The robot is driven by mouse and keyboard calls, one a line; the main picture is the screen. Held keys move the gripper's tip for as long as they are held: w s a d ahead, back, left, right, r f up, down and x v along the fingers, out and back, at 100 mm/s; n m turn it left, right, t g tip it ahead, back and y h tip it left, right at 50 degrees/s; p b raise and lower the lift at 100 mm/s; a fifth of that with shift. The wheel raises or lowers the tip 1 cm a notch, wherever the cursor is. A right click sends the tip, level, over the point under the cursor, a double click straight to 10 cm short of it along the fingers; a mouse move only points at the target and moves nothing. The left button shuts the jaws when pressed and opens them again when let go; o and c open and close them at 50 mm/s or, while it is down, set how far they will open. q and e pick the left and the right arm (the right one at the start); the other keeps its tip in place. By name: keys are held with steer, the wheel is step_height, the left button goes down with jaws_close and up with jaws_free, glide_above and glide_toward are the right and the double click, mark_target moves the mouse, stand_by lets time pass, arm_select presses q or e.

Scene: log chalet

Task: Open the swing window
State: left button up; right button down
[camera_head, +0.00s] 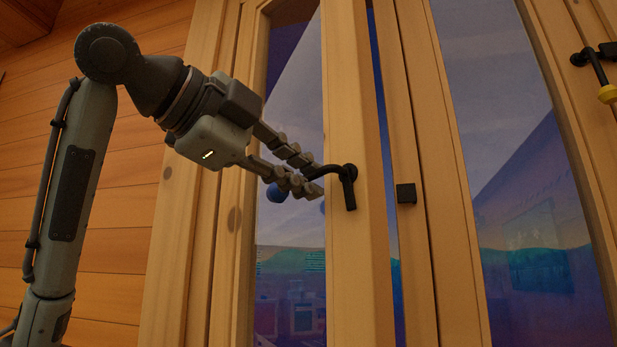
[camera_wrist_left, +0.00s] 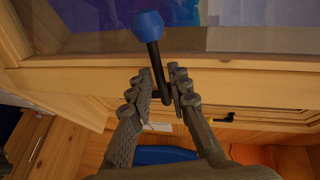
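The swing window's wooden sash (camera_head: 352,270) has a tall glass pane. It stands slightly ajar: a narrow dark-blue gap shows between its right edge and the frame post (camera_head: 412,260). Its black handle (camera_head: 348,188) ends in a blue knob (camera_head: 276,193), which also shows in the left wrist view (camera_wrist_left: 148,25). My left gripper (camera_head: 316,174) is at the handle from the left, fingers apart on either side of the black bar. In the left wrist view the bar (camera_wrist_left: 156,65) lies between the fingertips, with small gaps seeming to remain. My right gripper is out of view.
A small black catch (camera_head: 405,193) sits on the frame post. A second glass pane (camera_head: 510,180) is to the right, and another black handle with a yellow knob (camera_head: 607,94) is at the far right. A log wall (camera_head: 110,220) stands at the left.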

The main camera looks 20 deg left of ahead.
arm_select(q)
steer(key=v, duration=1)
steer(key=shift+s, duration=0.4)
steer(key=shift+a+r, duration=0.1)
steer(key=shift+a, duration=0.05)
